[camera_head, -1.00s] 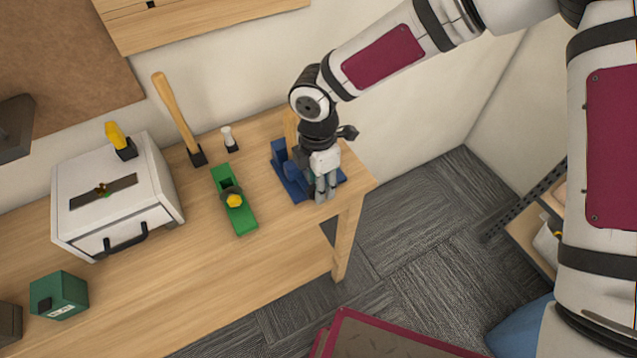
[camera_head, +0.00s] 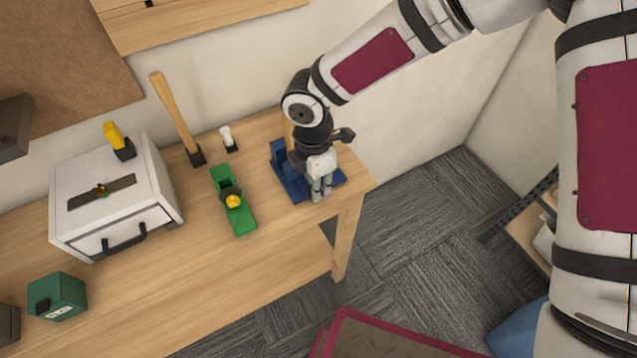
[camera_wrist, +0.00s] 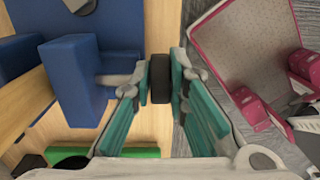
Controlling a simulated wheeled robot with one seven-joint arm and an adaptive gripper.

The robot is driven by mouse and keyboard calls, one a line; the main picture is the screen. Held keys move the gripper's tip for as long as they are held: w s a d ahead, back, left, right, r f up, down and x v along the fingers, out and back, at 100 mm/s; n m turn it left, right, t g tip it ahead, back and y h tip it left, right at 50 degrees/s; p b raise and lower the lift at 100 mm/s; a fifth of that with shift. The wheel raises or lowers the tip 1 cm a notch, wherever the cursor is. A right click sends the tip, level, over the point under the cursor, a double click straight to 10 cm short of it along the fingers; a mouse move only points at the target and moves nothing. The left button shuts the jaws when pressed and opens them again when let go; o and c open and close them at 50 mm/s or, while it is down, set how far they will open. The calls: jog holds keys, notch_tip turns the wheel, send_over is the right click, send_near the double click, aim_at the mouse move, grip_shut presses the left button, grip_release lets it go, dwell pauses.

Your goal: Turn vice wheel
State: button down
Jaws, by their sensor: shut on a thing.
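The blue vice (camera_head: 288,176) sits on the right end of the wooden workbench, partly hidden by my arm. In the wrist view its blue jaw block (camera_wrist: 80,75) is at the left, with a grey screw shaft reaching toward my fingers. The dark vice wheel (camera_wrist: 160,79) is edge-on at the shaft's end. My gripper (camera_wrist: 161,82) is shut on the wheel, with a teal-padded finger on each side. In the head view my gripper (camera_head: 320,190) points down at the front of the vice; the wheel is hidden there.
A green tool with a yellow knob (camera_head: 234,203) lies left of the vice. A wooden-handled hammer (camera_head: 178,118), a small white-topped item (camera_head: 228,138) and a white box with a handle (camera_head: 115,200) stand further left. The bench top (camera_head: 200,275) is clear in front.

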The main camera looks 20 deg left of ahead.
jog(key=t+h+b, duration=0.1)
jog(key=b, duration=0.1)
jog(key=t+h+b, duration=0.1)
jog(key=t, duration=0.1)
jog(key=shift+s+a+f+h+b, duration=0.1)
jog(key=shift+s+a+h+b, duration=0.1)
jog(key=shift+a+h+b, duration=0.2)
jog(key=shift+s+t+h+b, duration=0.15)
jog(key=shift+t+h+b, duration=0.55)
jog(key=shift+t+b, duration=0.15)
jog(key=shift+s+t+h+b, duration=0.1)
jog(key=shift+t+h+b, duration=0.65)
jog(key=shift+t, duration=0.2)
jog(key=c, duration=1.6)
grip_release()
jog(key=shift+o, duration=0.2)
jog(key=v, duration=1.2)
jog(key=shift+s+a+f, duration=0.1)
jog(key=shift+f, duration=0.05)
